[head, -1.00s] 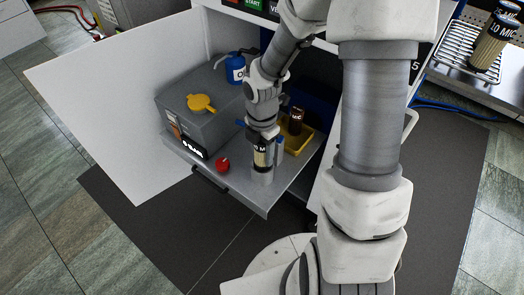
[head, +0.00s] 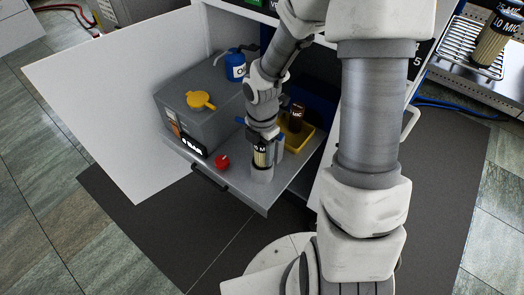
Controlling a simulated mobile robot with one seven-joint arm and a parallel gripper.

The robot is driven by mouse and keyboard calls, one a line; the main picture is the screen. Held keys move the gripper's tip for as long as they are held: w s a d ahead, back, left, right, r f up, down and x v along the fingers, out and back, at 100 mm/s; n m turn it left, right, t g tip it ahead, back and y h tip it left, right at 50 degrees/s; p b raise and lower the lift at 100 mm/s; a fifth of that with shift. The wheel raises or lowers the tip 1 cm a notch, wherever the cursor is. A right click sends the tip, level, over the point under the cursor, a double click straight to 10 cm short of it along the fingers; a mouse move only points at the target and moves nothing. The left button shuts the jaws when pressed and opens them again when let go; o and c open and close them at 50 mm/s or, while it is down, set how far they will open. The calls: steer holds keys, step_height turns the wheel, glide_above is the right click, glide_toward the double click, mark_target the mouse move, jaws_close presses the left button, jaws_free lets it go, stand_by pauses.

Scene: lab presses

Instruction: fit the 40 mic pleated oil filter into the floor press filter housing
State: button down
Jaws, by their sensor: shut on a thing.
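The pleated oil filter (head: 261,156) stands upright, with part of a label ending in "0 M" showing; the full number is not readable. My gripper (head: 261,142) is shut on its upper part from above. The filter is over the mouth of the grey cylindrical filter housing (head: 262,175), which stands on the pulled-out shelf (head: 240,192) near its front edge. The filter's lower end meets the housing's top in this view. I cannot tell how deep it sits inside.
A red cap (head: 222,161) lies left of the housing. A grey tank (head: 205,112) with a yellow lid (head: 200,101) and a blue oil can (head: 236,67) are behind left. A yellow tray (head: 304,141) holds a dark filter (head: 297,118). The open white door (head: 110,100) bounds the left.

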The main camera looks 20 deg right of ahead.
steer(key=shift+f+b, duration=0.4)
steer(key=shift+f, duration=0.25)
steer(key=shift+c, duration=0.8)
jaws_free()
step_height(320, 180, up, 18)
steer(key=p, duration=0.8)
steer(key=shift+f, duration=0.25)
